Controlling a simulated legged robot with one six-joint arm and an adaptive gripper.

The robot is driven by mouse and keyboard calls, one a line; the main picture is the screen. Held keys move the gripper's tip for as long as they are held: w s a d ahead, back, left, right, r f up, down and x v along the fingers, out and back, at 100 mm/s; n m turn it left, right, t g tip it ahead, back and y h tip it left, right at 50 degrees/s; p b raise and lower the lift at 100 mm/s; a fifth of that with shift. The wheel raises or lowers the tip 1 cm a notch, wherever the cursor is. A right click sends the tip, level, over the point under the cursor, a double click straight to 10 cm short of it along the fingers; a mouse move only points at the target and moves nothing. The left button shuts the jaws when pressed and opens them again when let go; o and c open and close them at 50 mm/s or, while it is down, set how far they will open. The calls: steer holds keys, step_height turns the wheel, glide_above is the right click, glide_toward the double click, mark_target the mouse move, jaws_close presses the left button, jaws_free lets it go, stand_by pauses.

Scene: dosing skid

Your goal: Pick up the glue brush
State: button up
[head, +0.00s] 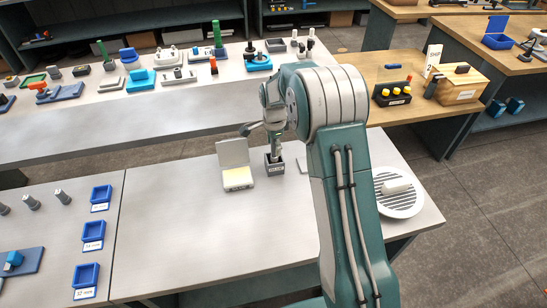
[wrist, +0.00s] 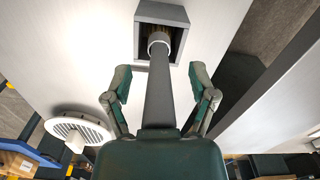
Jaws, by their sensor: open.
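The glue brush (wrist: 159,85) stands in a square dark grey holder (wrist: 181,17), its grey handle pointing toward my wrist. A pale collar and brown bristles show at the holder's mouth in the wrist view; the bristle tips are hidden inside. My gripper (wrist: 159,94) is open, with one green finger on each side of the handle and a visible gap on both sides. In the head view the holder (head: 275,169) stands on the pale bench, and my gripper (head: 262,129) is just above it, partly hidden by my arm.
A pale open-lidded box (head: 238,184) with a yellow patch stands close left of the holder. A round white slatted dish (head: 400,207) with a white cylinder lies at the right. Blue trays (head: 93,230) are at the left. The bench's front left is clear.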

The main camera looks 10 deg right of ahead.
steer(key=shift+d, duration=0.1)
jaws_close()
step_height(320, 180, up, 10)
steer(key=shift+r, duration=0.1)
stand_by(0.5)
